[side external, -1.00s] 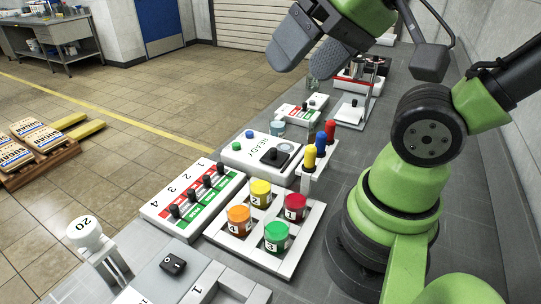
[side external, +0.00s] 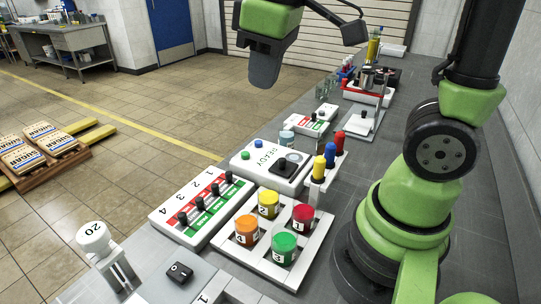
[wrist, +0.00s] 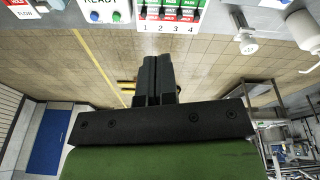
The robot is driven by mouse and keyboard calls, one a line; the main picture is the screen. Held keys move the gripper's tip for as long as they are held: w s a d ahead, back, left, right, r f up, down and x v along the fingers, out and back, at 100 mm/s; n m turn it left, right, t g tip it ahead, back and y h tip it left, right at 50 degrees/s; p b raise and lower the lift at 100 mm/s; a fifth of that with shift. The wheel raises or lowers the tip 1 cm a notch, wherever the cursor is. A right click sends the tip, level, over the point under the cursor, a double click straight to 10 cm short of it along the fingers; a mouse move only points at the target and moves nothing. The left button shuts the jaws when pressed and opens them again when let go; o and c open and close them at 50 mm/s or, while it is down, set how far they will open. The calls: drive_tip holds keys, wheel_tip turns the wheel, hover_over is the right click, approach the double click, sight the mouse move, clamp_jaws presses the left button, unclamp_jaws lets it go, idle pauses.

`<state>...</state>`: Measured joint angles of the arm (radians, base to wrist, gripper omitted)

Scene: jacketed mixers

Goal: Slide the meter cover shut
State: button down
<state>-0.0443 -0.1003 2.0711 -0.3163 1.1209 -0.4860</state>
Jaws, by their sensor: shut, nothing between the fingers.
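A white box marked READY (side external: 270,168) stands on the bench in mid-picture in the side view. On its top is a small black plate with a knob (side external: 283,167), which looks like the meter cover. A pale round dial (side external: 294,157) shows beside the plate, seemingly uncovered. In the wrist view only an edge of the READY box (wrist: 102,10) shows, at the top, and the plate is out of frame. My gripper (side external: 262,84) is shut and empty, high above the bench and well clear of the box. Its closed fingers also show in the wrist view (wrist: 156,62).
A switch panel numbered 1 to 4 (side external: 203,205) stands left of the box. A white rack (side external: 305,250) with coloured jars is in front. Red, blue and yellow handles (side external: 329,153) rise just right of the box. Air above the box is clear.

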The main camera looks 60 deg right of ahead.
drive_tip(key=w+d+f+n+g+h, duration=0.1)
drive_tip(key=w+f+n+g, duration=0.15)
drive_tip(key=w+f, duration=0.2)
drive_tip(key=n+g+h, duration=0.3)
drive_tip(key=n, duration=0.3)
approach(277, 170)
drive_tip(key=w+a+r, duration=0.3)
drive_tip(key=a+r, duration=0.1)
drive_tip(key=shift+t, duration=0.25)
drive_tip(key=x, duration=0.3)
drive_tip(key=s+x, duration=0.1)
drive_tip(key=x, duration=0.2)
drive_tip(key=d+x, duration=0.1)
drive_tip(key=x, duration=0.3)
drive_tip(key=shift+s+d+r, duration=0.1)
drive_tip(key=shift+s+r, duration=0.1)
drive_tip(key=shift+r, duration=0.05)
drive_tip(key=shift+s+d, duration=0.45)
drive_tip(key=shift+d, duration=0.25)
drive_tip(key=d, duration=0.6)
drive_tip(key=shift+d, duration=0.15)
